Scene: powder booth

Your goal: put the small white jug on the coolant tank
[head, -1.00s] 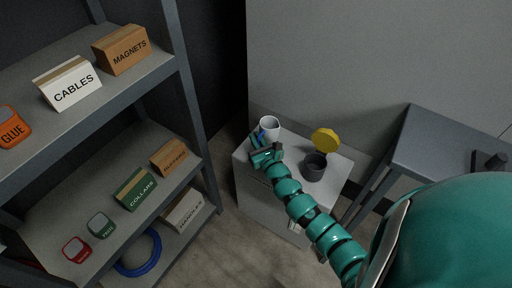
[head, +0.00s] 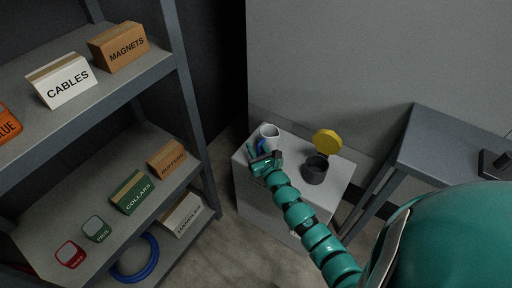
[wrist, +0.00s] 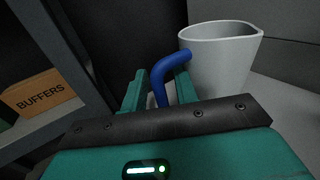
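The small white jug (head: 269,133), a pale cup with a blue handle, stands upright on the top of a light grey box-shaped unit (head: 242,168), near its back left corner. In the wrist view the jug (wrist: 220,65) is at the upper right, with its blue handle (wrist: 163,75) toward me. My gripper (wrist: 160,92) is open, its two teal fingers on either side of the handle. Slim gaps seem to show beside the handle. In the head view my gripper (head: 262,155) is just in front of the jug. I cannot tell which thing is the coolant tank; no label shows.
A dark cup-like cylinder (head: 314,171) and a yellow disc (head: 327,142) are to the jug's right on the same unit. A grey table (head: 440,145) stands further right. A shelf rack (head: 160,90) with labelled boxes is on the left. A wall panel rises behind.

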